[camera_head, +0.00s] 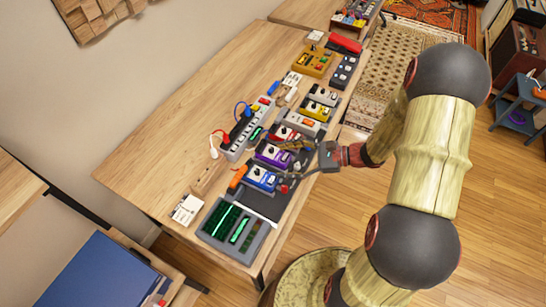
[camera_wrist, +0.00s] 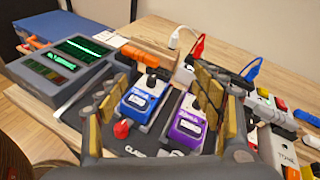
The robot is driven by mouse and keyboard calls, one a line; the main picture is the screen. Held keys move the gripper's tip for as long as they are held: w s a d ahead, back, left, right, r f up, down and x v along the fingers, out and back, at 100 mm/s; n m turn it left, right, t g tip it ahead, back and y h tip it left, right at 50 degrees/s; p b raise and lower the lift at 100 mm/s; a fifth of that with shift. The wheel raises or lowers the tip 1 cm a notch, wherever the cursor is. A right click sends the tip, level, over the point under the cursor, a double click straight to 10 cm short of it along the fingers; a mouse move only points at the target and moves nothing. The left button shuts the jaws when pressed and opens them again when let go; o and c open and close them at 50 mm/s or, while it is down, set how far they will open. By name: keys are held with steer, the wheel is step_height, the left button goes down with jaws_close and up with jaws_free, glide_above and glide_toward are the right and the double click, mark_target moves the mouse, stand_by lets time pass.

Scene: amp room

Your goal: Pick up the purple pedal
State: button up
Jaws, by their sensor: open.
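The purple pedal (camera_head: 273,154) sits on the dark pedalboard (camera_head: 262,204) on the wooden table, between a blue pedal (camera_head: 262,178) and a red pedal (camera_head: 286,135). In the wrist view the purple pedal (camera_wrist: 188,127) lies between my fingers, nearer the right one, with the blue pedal (camera_wrist: 146,98) beside it on the left. My gripper (camera_head: 300,160) is over the front side of the pedals, coming from the right. It is open and empty, and in the wrist view its fingers (camera_wrist: 155,112) stand apart around the two pedals. Whether a finger touches the purple pedal cannot be told.
A grey device with green displays (camera_head: 234,229) stands at the near end of the board. A white power strip (camera_head: 247,128) with plugged cables lies behind the pedals. More pedals, including a yellow one (camera_head: 323,95), stand farther along. Bare table lies toward the wall.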

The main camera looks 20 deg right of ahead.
mark_target(285, 157)
steer(key=d+f+m+t, duration=0.1)
steer(key=d+f+m, duration=0.1)
steer(key=w+d+f+m+t+h, duration=0.1)
steer(key=d+f+m+t, duration=0.1)
steer(key=f, duration=0.1)
steer(key=w+d+f+m+t, duration=0.1)
steer(key=d+f+m+t, duration=0.1)
steer(key=f, duration=0.1)
steer(key=shift+w+d+f+m+h, duration=0.2)
steer(key=shift+d+m+h, duration=0.1)
steer(key=shift+m, duration=0.1)
steer(key=shift+w+a+f+b, duration=0.2)
steer(key=shift+w+a+b, duration=0.2)
steer(key=shift+w, duration=0.05)
steer(key=shift+r+b+x, duration=0.15)
steer(key=shift+b+x, duration=0.25)
steer(key=shift+x, duration=1.25)
steer(key=shift+r+b+x, duration=0.15)
steer(key=shift+b+x, duration=0.2)
steer(key=shift+x, duration=1.25)
steer(key=shift+w, duration=0.1)
steer(key=c, duration=0.3)
jaws_close()
steer(key=shift+t, duration=0.3)
